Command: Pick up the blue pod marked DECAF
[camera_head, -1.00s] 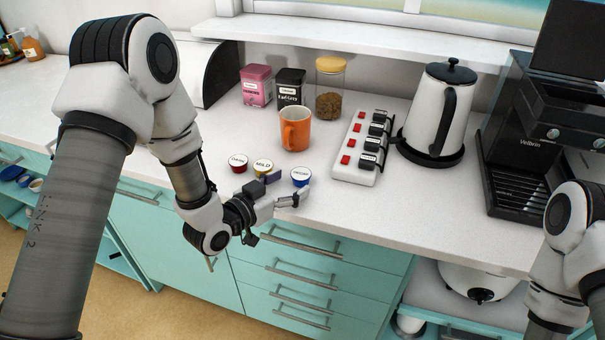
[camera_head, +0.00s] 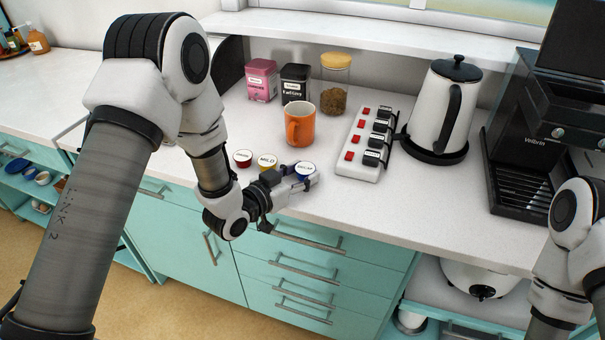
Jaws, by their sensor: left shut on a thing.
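The blue pod (camera_head: 305,168), with a white lid whose lettering is too small to read for certain, stands near the front edge of the counter, rightmost of three pods. My left gripper (camera_head: 303,180) is shut on it from the front left, and its fingers hide much of the pod's side. I cannot tell whether the pod is clear of the counter. The yellow pod marked MILD (camera_head: 267,161) is just left of it, close to the gripper. The red pod (camera_head: 242,158) is at the far left of the row. My right gripper is out of view; only its arm shows at the right.
An orange mug (camera_head: 299,125) stands behind the pods. A white power strip (camera_head: 352,166) with red switches lies to the right. A kettle (camera_head: 440,110) and a coffee machine (camera_head: 540,130) stand farther right. Two tins and a jar (camera_head: 334,88) are at the back.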

